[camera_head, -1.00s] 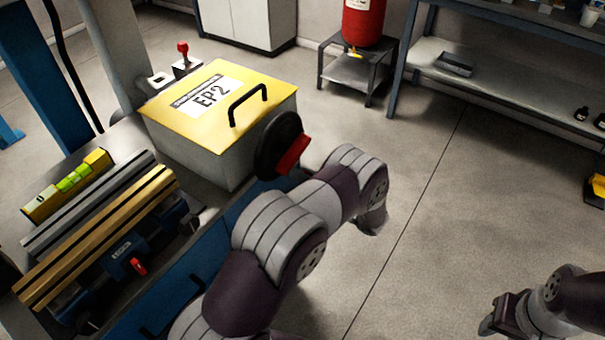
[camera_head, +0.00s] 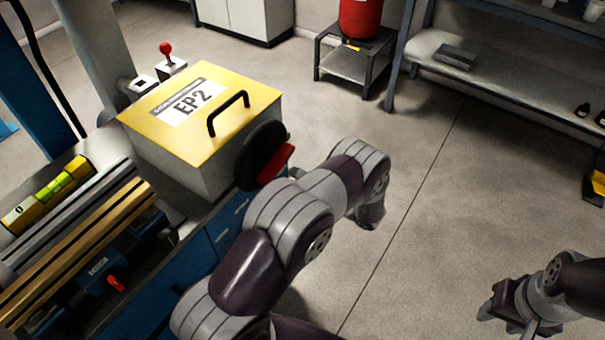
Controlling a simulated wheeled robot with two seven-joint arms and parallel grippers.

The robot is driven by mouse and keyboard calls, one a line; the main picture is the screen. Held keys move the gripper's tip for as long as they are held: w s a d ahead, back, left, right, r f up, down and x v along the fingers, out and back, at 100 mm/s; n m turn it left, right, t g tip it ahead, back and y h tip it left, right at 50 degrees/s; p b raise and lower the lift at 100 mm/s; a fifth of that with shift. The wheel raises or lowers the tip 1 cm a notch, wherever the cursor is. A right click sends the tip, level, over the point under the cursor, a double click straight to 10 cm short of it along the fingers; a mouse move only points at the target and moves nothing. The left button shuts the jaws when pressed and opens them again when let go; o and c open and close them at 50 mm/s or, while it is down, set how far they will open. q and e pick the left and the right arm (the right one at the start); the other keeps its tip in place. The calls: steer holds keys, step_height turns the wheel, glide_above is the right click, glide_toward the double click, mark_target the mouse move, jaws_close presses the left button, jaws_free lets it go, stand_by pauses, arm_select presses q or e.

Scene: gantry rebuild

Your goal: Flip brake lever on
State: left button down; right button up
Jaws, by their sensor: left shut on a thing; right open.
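A small lever with a red ball knob (camera_head: 166,49) stands nearly upright on a light base behind the box marked EP2; which lever is the brake lever I cannot tell for certain. A small red lever (camera_head: 115,284) also sits on the blue vise-like device at lower left. My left arm reaches up from the bottom centre and bends down right of the box. The jaws of my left gripper are hidden behind its own links, so what they hold does not show. My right gripper (camera_head: 505,308) is open and empty over the floor at lower right.
The yellow-lidded box (camera_head: 145,118) has a black handle and a black disc with a red grip (camera_head: 262,156) on its side. A spirit level (camera_head: 48,195) and metal bars lie left. A stand with a red cylinder (camera_head: 360,15) and shelving stand behind. The floor between is clear.

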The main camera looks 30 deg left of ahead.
arm_select(q)
steer(key=shift+f, duration=0.1)
stand_by(0.3)
steer(key=c, duration=0.8)
jaws_free()
steer(key=b+v, duration=0.1)
steer(key=v, duration=1.1)
steer(key=shift+s+d, duration=0.1)
steer(key=shift+d, duration=0.3)
